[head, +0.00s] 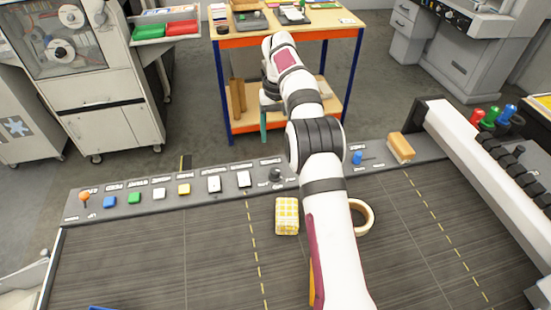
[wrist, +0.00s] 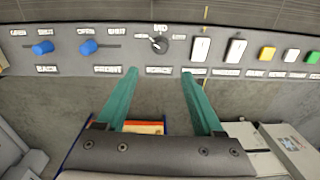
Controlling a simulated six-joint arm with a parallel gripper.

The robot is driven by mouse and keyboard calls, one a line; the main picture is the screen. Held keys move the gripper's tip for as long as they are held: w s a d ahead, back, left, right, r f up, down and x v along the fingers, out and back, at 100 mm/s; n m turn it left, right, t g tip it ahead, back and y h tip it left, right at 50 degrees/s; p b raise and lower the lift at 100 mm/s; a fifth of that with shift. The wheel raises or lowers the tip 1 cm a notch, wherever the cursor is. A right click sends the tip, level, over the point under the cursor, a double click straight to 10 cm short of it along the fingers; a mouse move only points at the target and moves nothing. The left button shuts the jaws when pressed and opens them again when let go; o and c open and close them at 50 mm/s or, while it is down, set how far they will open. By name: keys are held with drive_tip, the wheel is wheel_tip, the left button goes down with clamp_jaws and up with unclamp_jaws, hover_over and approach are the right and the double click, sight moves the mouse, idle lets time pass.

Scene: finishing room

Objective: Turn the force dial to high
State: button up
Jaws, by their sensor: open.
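The dial is a small black round knob (wrist: 159,44) on the grey control panel (wrist: 230,70), with a MID label above it and small labels at its sides. Its pointer setting is too small to tell. In the head view the dial (head: 276,174) sits just left of my arm. My gripper (wrist: 160,73) has two teal fingers, spread apart and empty. In the wrist view the dial appears between and just beyond the fingertips, with no visible contact. In the head view the gripper (head: 264,124) is partly hidden by my arm, beyond the panel's far edge.
White rocker switches (wrist: 200,48) and coloured buttons flank the dial on one side, blue levers (wrist: 88,46) on the other. A yellow checked block (head: 287,216), a tape roll (head: 361,217) and a wooden-backed brush (head: 401,148) lie nearby. A workbench (head: 340,32) stands beyond the panel.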

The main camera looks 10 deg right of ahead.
sight(275, 169)
drive_tip(key=f, duration=1.4)
drive_tip(key=shift+a, duration=0.2)
drive_tip(key=shift+c, duration=0.3)
clamp_jaws()
